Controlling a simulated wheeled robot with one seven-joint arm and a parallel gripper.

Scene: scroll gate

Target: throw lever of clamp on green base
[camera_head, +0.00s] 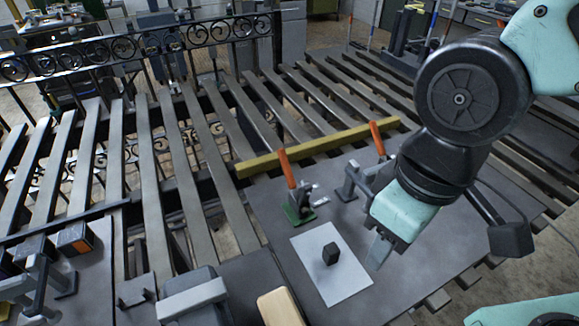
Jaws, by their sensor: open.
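The clamp on the green base (299,212) stands on the grey metal plate, left of my gripper. Its orange lever (287,168) points up and leans slightly left. A second clamp (352,182) with its own orange lever (377,138) stands to the right, close to my arm; part of it is hidden behind my gripper. My gripper (377,252) is open and points down over the plate, right of the white sheet and apart from both levers.
A white sheet (345,285) with a small black block (331,254) lies in front of the green-based clamp. A yellow bar (318,148) runs behind both clamps. Slatted metal beams and a scrolled iron gate (125,48) fill the back. A wooden block (279,307) sits at the front edge.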

